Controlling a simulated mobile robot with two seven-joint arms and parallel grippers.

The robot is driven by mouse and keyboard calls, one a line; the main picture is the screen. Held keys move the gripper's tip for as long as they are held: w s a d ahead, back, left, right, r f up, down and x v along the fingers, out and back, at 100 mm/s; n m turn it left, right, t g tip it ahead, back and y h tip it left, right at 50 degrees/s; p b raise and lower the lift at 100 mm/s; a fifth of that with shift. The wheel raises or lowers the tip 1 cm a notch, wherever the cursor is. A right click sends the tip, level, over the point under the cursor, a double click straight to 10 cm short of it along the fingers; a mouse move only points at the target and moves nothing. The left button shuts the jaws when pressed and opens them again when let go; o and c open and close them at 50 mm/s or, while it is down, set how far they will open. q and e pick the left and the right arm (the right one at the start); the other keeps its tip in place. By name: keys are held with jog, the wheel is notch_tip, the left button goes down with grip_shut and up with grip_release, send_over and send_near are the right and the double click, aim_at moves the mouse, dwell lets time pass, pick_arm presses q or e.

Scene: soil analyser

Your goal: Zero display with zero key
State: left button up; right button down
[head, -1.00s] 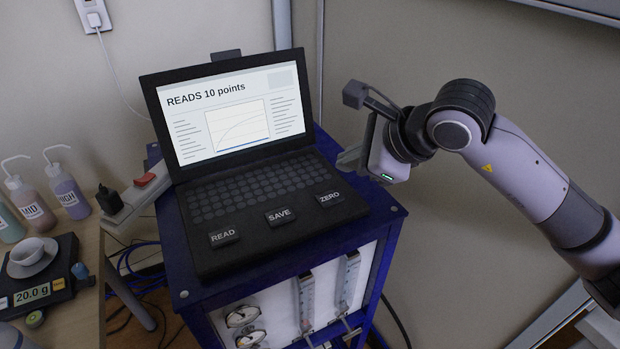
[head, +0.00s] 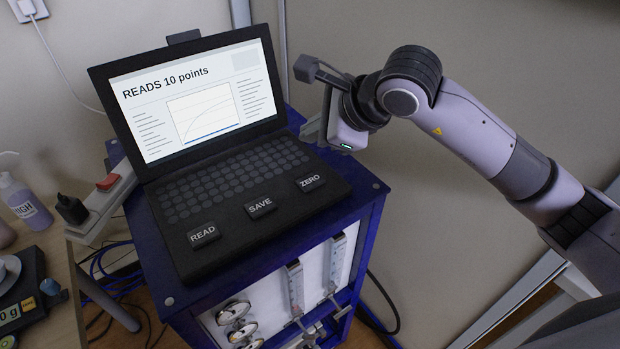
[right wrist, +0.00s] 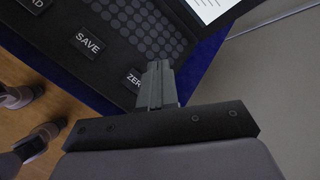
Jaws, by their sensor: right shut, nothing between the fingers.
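The analyser's laptop (head: 240,195) stands open on a blue cabinet. Its screen (head: 192,100) reads "READS 10 points" above a plot with a rising curve. The ZERO key (head: 311,183) is at the right of the front row, beside the SAVE key (head: 260,207) and the READ key (head: 203,235). My right gripper (head: 310,130) is behind and right of the ZERO key, at the laptop's right edge. In the right wrist view its shut, empty fingers (right wrist: 158,84) partly cover the ZERO key (right wrist: 133,78); I cannot tell whether they touch it. My left gripper is not in view.
The blue cabinet (head: 370,190) carries gauges (head: 233,311) and flow tubes on its front. A power strip (head: 105,200) with a red switch and a wooden table (head: 62,285) with a scale and bottles are at the left.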

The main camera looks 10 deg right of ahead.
jog(key=b, duration=0.3)
send_over(314, 183)
notch_tip(314, 183, down, 6)
jog(key=shift+f, duration=0.15)
jog(key=shift+f+b, duration=0.55)
jog(key=shift+b, duration=0.1)
dwell(1.3)
jog(key=shift+f+b, duration=0.4)
jog(key=shift+b, duration=0.25)
jog(key=shift+s+f+b, duration=0.1)
jog(key=shift+f+b, duration=0.55)
jog(key=shift+b, duration=0.1)
dwell(0.6)
jog(key=shift+r, duration=0.15)
jog(key=shift+r+p, duration=0.4)
jog(key=shift+r, duration=0.4)
jog(key=shift+r, duration=0.15)
